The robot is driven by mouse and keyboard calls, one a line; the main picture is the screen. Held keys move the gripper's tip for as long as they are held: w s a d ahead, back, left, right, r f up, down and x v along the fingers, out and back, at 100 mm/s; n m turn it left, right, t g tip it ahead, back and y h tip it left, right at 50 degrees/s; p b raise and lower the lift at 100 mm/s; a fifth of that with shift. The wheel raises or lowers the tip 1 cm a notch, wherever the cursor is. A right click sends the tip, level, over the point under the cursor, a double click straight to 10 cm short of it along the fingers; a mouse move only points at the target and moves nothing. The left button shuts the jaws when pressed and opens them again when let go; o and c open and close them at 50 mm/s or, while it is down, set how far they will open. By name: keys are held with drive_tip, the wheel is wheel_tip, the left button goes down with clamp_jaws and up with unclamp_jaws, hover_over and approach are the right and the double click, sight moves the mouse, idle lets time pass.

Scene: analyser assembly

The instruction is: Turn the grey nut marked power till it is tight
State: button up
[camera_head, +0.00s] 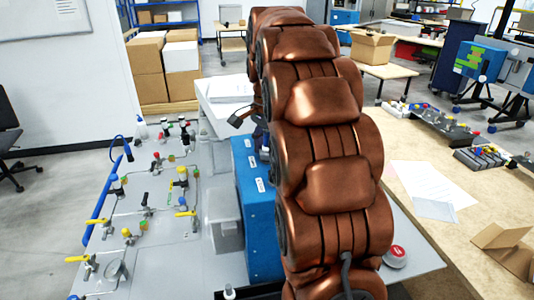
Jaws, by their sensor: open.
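A blue analyser box (262,235) stands on the grey bench, with small white labels along its top edge. The labels are too small to read. I cannot make out the grey nut marked power. My copper-coloured arm covers the right side of the box and much of the middle of the picture. My gripper is hidden behind the arm. A small dark part (239,118) with a thin lead shows left of the arm, above the box's far end. I cannot tell what it is.
A red button (397,254) is on the right. A wooden table (400,140) with papers and parts stands further right. Cardboard boxes (145,70) are stacked behind.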

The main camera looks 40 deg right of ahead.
drive_tip(key=n+b, duration=0.1)
drive_tip(key=n, duration=0.5)
drive_tip(key=shift+n, duration=0.3)
drive_tip(key=n, duration=0.5)
clamp_jaws()
drive_tip(key=shift+f+m+b, duration=0.2)
drive_tip(key=shift+m+b, duration=0.35)
drive_tip(key=shift+m, duration=0.15)
drive_tip(key=m+b, duration=0.1)
drive_tip(key=m, duration=0.2)
drive_tip(key=m+b, duration=0.1)
drive_tip(key=m, duration=0.4)
drive_tip(key=shift+a+r+b, duration=0.1)
drive_tip(key=shift+r+b, duration=0.05)
drive_tip(key=shift+b, duration=0.25)
unclamp_jaws()
